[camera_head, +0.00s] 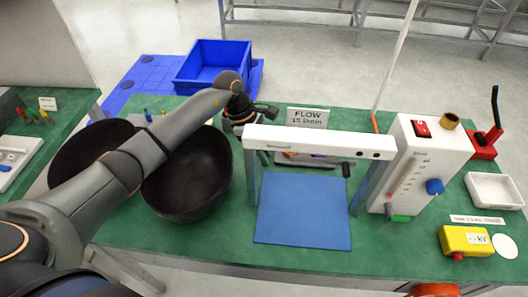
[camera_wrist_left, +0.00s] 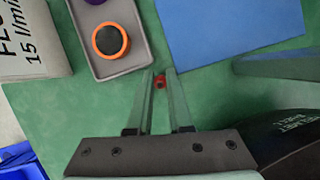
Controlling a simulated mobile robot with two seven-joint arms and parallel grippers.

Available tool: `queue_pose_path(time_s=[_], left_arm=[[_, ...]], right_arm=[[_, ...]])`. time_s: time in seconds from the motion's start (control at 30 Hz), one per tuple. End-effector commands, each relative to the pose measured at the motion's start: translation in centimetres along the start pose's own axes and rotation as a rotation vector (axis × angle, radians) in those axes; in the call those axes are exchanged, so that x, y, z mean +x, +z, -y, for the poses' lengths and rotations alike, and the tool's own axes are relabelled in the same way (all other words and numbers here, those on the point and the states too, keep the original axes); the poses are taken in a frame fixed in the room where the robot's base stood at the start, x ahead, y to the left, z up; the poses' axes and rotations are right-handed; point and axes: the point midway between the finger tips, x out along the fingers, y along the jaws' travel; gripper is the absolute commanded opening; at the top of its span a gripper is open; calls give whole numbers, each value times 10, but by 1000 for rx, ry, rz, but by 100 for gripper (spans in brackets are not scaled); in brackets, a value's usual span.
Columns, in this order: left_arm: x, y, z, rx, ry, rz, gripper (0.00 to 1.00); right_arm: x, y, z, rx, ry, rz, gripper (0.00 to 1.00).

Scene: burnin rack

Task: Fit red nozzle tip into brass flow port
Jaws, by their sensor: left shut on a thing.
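My left gripper (camera_wrist_left: 160,76) is shut on the small red nozzle tip (camera_wrist_left: 160,84), which shows between its fingertips in the left wrist view. The fingers are over the green bench, just off the grey tray and the blue mat. In the head view the gripper is behind the left end of a white beam, which hides part of it, and the nozzle tip cannot be made out. A brass ring, the flow port (camera_head: 449,121), sits on top of the white flow meter box (camera_head: 402,155) at the right, well apart from the gripper. My right gripper is not in view.
The white beam (camera_head: 320,142) on grey posts spans the blue mat (camera_head: 303,215) between gripper and meter. Dark bowls (camera_head: 187,190) stand left. The FLOW sign (camera_head: 307,118) is behind. A red stand with a black lever (camera_head: 485,145) stands beside the meter. The grey tray (camera_wrist_left: 120,66) holds an orange-rimmed black part.

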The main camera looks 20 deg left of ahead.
Motion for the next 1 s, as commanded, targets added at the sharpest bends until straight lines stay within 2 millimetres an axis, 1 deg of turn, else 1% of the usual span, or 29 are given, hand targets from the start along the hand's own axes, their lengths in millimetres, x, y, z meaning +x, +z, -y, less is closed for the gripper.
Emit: queue_pose_path(time_s=[0.03, 0.07, 0.3, 0.53, 0.67, 0.77, 1.0], left_arm=[[3, -2, 0, 0, 0, -1, 0], [2, -1, 0, 0, 0, 0, 22], [1, 0, 0, 0, 0, 0, 48], [1, 0, 0, 0, 0, 0, 48], [-5, 2, 0, 0, 0, 1, 48], [-19, 0, -2, 0, 5, -2, 48], [-72, 0, -1, 0, 6, -2, 48]], right_arm=[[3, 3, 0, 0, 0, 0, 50], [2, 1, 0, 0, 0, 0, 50], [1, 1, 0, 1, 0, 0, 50], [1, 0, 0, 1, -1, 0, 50], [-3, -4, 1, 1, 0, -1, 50], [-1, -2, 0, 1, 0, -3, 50], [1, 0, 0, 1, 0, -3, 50]])
